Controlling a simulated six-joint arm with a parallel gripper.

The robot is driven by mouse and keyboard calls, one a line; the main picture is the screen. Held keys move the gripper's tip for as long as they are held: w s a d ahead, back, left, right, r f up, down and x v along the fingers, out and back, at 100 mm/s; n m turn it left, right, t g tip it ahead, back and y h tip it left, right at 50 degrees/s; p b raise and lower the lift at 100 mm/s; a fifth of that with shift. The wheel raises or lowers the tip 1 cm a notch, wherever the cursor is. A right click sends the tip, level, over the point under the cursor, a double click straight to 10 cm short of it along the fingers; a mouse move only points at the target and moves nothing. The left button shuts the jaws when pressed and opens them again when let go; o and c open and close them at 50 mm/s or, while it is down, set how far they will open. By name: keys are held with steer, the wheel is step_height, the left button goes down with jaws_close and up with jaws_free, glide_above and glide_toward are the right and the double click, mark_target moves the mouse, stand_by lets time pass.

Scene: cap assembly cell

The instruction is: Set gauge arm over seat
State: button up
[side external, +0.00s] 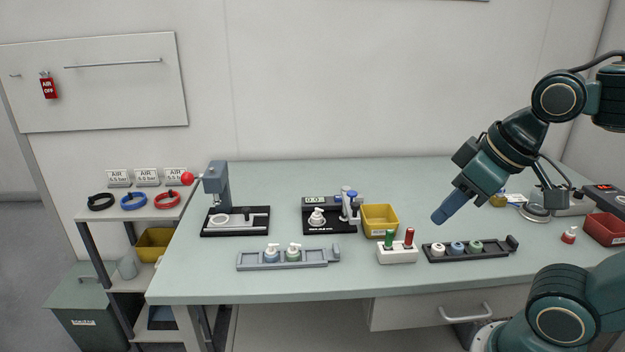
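The gauge station has a black base (312,228) on the table's middle, with a small green-lit display at its back left. A white part (317,216) stands on the station's seat, and the seat under it is mostly hidden. The grey gauge arm (350,208) with blue-topped pieces is at the station's right side, beside the seat rather than over it as far as I can tell. My gripper (441,214) is in the air to the right of the station, pointing down-left, well apart from it. Its blue fingertips appear as one block, and I see nothing held.
A yellow bin (379,219) stands close to the gauge's right. A white block with green and red pegs (398,254) and a dark rack of caps (467,250) lie nearer the front. A grey rack (288,258) is in front; a press (217,187) stands left.

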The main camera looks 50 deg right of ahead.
steer(key=r+n+g, duration=0.2)
steer(key=n+g, duration=0.4)
glide_above(356, 203)
steer(key=shift+f, duration=0.25)
steer(key=shift+f, duration=0.15)
step_height(356, 203, down, 14)
steer(key=shift+s+r, duration=0.1)
steer(key=shift+r, duration=0.15)
stand_by(0.4)
jaws_close()
